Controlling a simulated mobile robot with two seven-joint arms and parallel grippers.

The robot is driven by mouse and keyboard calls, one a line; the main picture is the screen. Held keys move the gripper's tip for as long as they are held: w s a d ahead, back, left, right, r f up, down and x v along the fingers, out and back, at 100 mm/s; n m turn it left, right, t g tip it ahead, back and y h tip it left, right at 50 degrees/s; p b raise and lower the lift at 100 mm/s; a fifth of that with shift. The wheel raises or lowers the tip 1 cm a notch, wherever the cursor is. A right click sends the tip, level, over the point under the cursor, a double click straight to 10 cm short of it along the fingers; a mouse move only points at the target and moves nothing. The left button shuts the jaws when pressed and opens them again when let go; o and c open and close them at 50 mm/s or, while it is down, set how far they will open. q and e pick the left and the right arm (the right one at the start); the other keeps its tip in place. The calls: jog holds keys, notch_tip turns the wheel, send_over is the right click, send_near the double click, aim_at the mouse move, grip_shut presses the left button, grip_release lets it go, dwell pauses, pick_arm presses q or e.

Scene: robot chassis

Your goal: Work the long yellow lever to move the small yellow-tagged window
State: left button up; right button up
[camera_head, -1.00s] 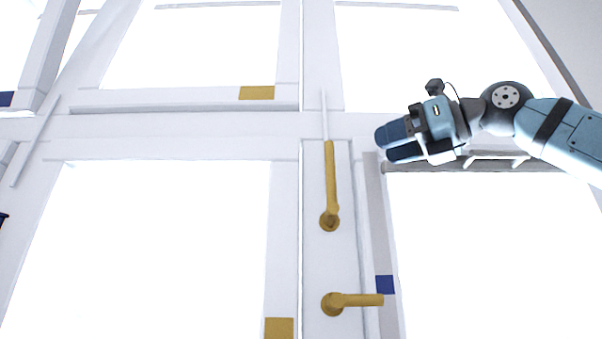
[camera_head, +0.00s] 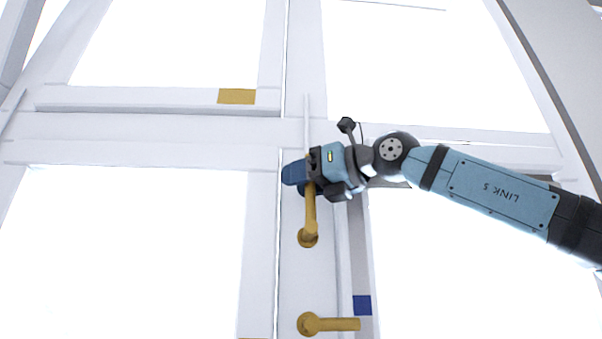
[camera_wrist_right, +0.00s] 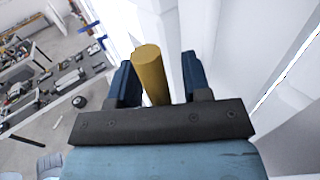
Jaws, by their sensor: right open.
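The long yellow lever (camera_head: 310,215) points up from its round base on the white frame post. My right gripper (camera_head: 297,176) is at its upper part and hides its top end in the head view. In the right wrist view the lever (camera_wrist_right: 152,75) stands between the two blue fingers of my right gripper (camera_wrist_right: 160,68), which are open. The lever looks nearer the left finger, and I cannot tell whether they touch. The yellow tag (camera_head: 236,96) is on the bottom rail of the upper window, left of the post. My left gripper is not in view.
A shorter yellow handle (camera_head: 330,324) lies horizontal below the lever, pointing right. A blue tag (camera_head: 362,305) is on the frame above its end. A thin white rod (camera_head: 307,118) runs up above the lever. Shelves with tools (camera_wrist_right: 50,80) stand in the wrist view's background.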

jog(key=shift+a, duration=0.1)
grip_shut()
jog(key=s+f+n+y+b, duration=0.4)
jog(key=n+b, duration=0.3)
jog(key=b, duration=0.5)
jog(key=shift+f+t+b, duration=0.25)
jog(key=shift+t+b, duration=0.05)
jog(key=shift+b, duration=0.05)
grip_release()
